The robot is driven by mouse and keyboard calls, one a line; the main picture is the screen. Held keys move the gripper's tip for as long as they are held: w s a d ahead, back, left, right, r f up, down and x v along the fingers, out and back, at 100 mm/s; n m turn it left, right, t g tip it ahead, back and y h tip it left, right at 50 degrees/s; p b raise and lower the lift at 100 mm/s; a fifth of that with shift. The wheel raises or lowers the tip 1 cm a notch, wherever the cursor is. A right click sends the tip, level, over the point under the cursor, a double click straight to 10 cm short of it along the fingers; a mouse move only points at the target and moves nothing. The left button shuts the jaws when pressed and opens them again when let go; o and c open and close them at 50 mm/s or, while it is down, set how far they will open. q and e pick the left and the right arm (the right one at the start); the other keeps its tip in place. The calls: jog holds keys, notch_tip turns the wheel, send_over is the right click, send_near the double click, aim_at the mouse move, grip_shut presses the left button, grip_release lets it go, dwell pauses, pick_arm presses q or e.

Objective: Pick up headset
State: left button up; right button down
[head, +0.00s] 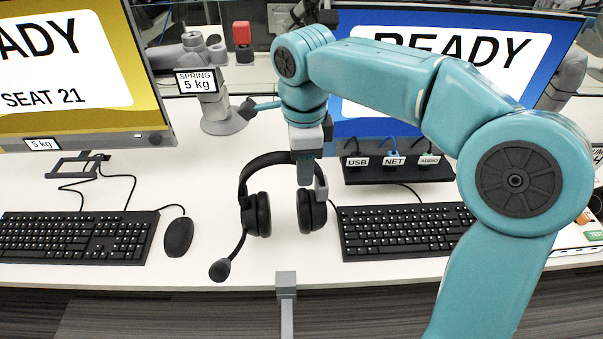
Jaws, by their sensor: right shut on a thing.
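The black headset (244,190) is upright between the two keyboards, with its two earcups hanging down and its microphone boom reaching down to the lower left. My right gripper (308,175) comes down from above and is shut on the headset's headband near the top right. The fingers hide part of the headband. I cannot tell whether the earcups touch the desk. My left gripper is not in view.
A black mouse (178,238) and a keyboard (75,237) lie to the left, another keyboard (403,231) to the right. Monitors (80,75) stand behind. A black port box (398,170) labelled USB, NET and AUDIO sits behind the right keyboard.

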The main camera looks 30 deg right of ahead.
notch_tip(320, 180, up, 17)
jog(key=p, duration=0.5)
jog(key=shift+f, duration=0.15)
